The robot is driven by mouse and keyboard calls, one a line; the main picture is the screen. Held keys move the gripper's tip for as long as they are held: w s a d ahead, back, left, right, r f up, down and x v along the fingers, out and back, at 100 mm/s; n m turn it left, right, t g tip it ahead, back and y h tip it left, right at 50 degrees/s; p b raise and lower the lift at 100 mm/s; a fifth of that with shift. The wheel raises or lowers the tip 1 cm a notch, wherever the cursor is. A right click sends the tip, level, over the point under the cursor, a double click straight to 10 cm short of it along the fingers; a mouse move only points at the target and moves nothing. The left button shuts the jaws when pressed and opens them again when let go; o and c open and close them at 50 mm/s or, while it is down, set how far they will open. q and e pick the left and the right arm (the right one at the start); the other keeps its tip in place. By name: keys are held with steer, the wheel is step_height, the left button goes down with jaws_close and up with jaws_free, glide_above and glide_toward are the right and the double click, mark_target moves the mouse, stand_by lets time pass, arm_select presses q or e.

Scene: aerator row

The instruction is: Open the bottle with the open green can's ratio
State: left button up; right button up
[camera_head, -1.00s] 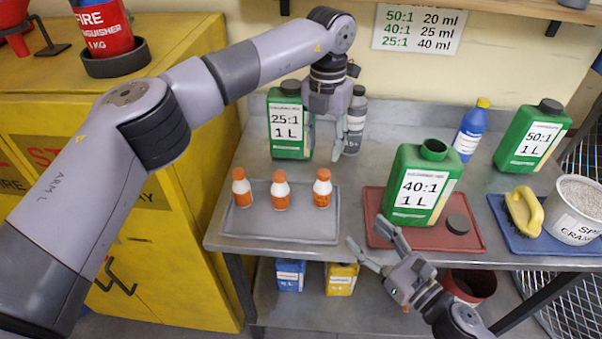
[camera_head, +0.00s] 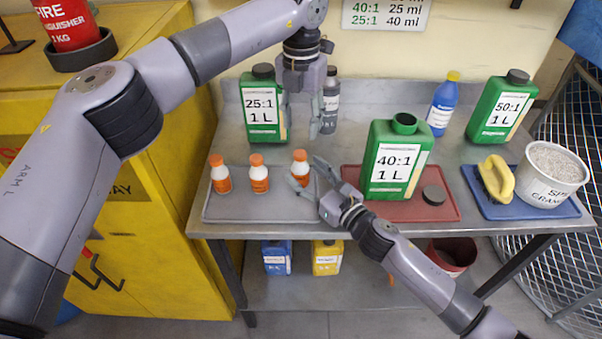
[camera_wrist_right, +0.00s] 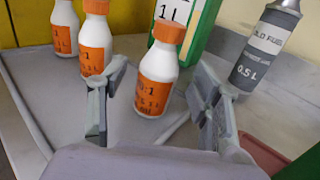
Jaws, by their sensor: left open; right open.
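The open green can (camera_head: 397,165), labelled 40:1 1 L, stands uncapped on the red tray; a dark cap (camera_head: 434,195) lies beside it. Three small white bottles with orange caps and labels stand on the grey tray (camera_head: 240,208): left bottle (camera_head: 219,176), middle bottle (camera_head: 259,176), right bottle (camera_head: 300,170). My right gripper (camera_head: 306,174) is open at the right bottle. In the right wrist view that bottle (camera_wrist_right: 155,88) stands upright between the spread fingers; its label's first digit is unclear, ending "0:1". My left gripper (camera_head: 301,112) is open, pointing down above the table's back.
Green cans labelled 25:1 (camera_head: 263,110) and 50:1 (camera_head: 500,108), a grey bottle (camera_head: 330,100) and a blue bottle (camera_head: 443,104) stand behind. A blue tray (camera_head: 490,207) holds a yellow-handled brush and a white bucket (camera_head: 552,178). A ratio chart (camera_head: 385,15) hangs on the wall.

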mark_target(306, 173)
steer(key=x, duration=0.3)
steer(key=shift+a, duration=0.15)
jaws_close()
stand_by(0.7)
